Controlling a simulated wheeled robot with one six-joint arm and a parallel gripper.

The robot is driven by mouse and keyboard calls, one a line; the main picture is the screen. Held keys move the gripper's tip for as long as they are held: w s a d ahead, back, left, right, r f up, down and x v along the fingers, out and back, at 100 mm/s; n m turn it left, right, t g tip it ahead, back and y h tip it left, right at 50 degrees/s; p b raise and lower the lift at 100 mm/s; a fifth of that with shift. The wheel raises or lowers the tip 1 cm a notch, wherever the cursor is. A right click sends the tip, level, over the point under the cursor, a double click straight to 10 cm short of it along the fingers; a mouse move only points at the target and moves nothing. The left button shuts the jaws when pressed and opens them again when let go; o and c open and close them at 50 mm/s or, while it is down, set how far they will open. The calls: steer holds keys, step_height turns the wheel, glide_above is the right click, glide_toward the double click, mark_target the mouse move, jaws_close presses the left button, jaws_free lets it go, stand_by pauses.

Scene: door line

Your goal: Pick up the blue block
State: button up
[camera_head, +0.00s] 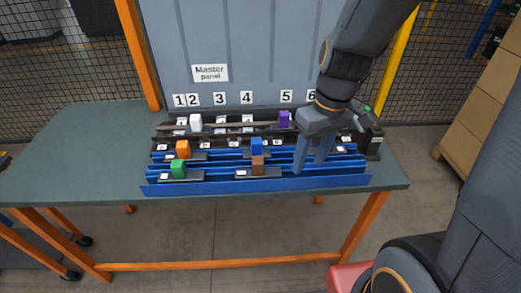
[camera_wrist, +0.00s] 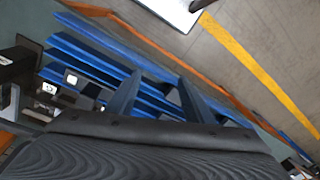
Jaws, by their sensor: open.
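The blue block (camera_head: 257,146) sits on a dark carrier in the blue rails of the rack, in the middle of the head view, behind the brown block (camera_head: 257,165). My gripper (camera_head: 309,170) is to the right of the blue block, pointing down over the right part of the blue rails. Its two fingers are apart with nothing seen between them. In the wrist view, the gripper's fingers (camera_wrist: 160,98) reach over the blue rails (camera_wrist: 90,62). I cannot make out the blue block in the wrist view.
An orange block (camera_head: 183,149) and a green block (camera_head: 178,169) stand left on the rack. A white block (camera_head: 196,123) and a purple block (camera_head: 284,119) stand at the back before the Master panel (camera_head: 210,73). The green table (camera_head: 75,155) is bare at left.

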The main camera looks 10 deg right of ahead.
mark_target(258, 140)
steer(key=w+a+n+y, duration=0.1)
steer(key=w+a+n, duration=0.2)
steer(key=n, duration=0.1)
steer(key=w+a+r+n+y+p, duration=0.1)
steer(key=w+a+n+y, duration=0.1)
steer(key=w+a+n, duration=0.1)
steer(key=w+a+n+y+p, duration=0.1)
steer(key=w+a+n, duration=0.2)
steer(key=w+n, duration=0.2)
steer(key=shift+w+a+r+n+y, duration=0.1)
steer(key=shift+w+r+n+y, duration=0.2)
steer(key=shift+r+n, duration=0.1)
steer(key=shift+d+p+x, duration=0.15)
steer(key=shift+p+x, duration=0.5)
steer(key=shift+x, duration=1.1)
steer(key=shift+d+p+x, duration=0.15)
steer(key=shift+p+x, duration=0.45)
steer(key=shift+x, duration=1.1)
steer(key=shift+w+f, duration=0.1)
steer(key=shift+f, duration=0.05)
jaws_close()
